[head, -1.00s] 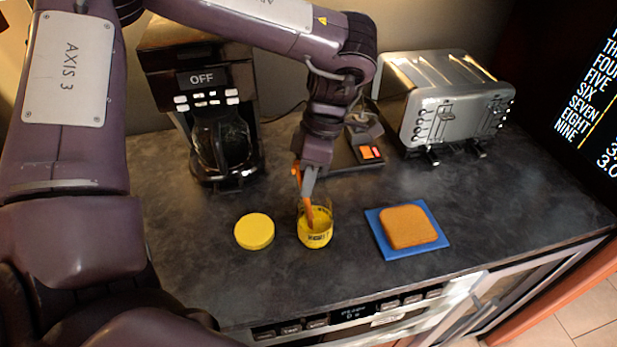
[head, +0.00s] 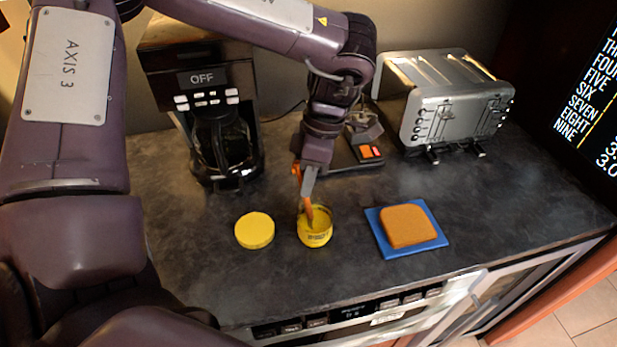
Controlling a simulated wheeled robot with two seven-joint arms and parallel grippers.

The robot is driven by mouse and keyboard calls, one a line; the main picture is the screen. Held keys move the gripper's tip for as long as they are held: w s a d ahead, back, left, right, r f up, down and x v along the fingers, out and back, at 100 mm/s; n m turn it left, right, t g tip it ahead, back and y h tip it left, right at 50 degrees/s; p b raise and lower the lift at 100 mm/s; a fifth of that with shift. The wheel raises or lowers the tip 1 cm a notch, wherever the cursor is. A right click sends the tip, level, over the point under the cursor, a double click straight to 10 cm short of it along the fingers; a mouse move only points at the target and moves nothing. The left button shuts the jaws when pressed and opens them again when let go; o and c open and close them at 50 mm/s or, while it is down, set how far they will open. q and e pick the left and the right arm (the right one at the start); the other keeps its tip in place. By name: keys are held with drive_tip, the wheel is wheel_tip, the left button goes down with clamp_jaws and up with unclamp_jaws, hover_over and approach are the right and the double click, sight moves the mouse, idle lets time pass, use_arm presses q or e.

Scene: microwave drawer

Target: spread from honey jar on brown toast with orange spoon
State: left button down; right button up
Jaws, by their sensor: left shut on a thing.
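The honey jar (head: 316,235) stands upright and open on the dark counter. My left gripper (head: 305,184) is above the jar, pointing down, and is shut on the orange spoon (head: 307,207). The spoon's lower end is inside the jar; its tip is hard to make out. The brown toast (head: 407,226) lies flat on a blue square board (head: 397,251) to the right of the jar. My right gripper is not in view.
A yellow lid (head: 254,231) lies left of the jar. A coffee maker (head: 208,110) stands at the back left and a silver toaster (head: 450,105) at the back right. A dark device (head: 350,155) sits behind the gripper. The counter (head: 500,205) is clear right of the board.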

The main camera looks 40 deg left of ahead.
use_arm(q)
drive_tip(key=shift+r+p, duration=0.8)
drive_tip(key=shift+r, duration=0.15)
drive_tip(key=shift+r+p, duration=2.15)
drive_tip(key=shift+r, duration=0.4)
wheel_tip(320, 180, up, 6)
drive_tip(key=p, duration=0.6)
drive_tip(key=shift+a+f, duration=0.1)
